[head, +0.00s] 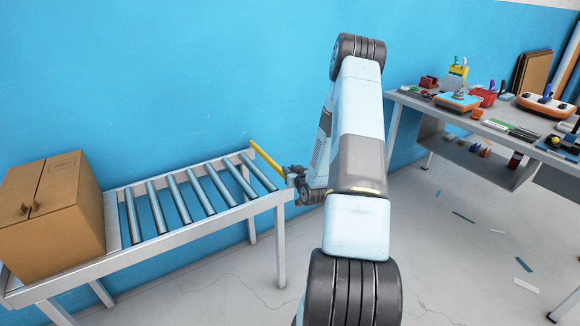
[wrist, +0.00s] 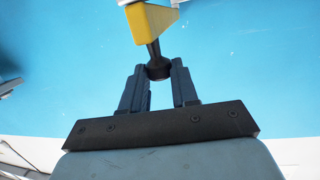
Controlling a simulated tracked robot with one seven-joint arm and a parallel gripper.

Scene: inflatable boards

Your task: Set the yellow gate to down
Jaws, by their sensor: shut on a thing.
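The yellow gate (head: 265,158) is a narrow bar across the right end of the roller conveyor (head: 180,243). It looks roughly level with the rollers; its exact angle is hard to judge. My gripper (head: 289,176) is at the gate's near end. In the wrist view, part of the yellow gate (wrist: 152,22) shows at the top, with a dark stem and round knob (wrist: 158,68) sticking out from it. The fingers of my gripper (wrist: 159,76) are shut on this knob, one on each side. My arm hides the space just right of the gate in the head view.
A cardboard box (head: 52,208) sits at the conveyor's left end. A grey workbench (head: 410,98) with tools and control boxes stands at the right. A blue wall (head: 180,80) runs behind. Scraps lie on the floor, which is otherwise open between conveyor and bench.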

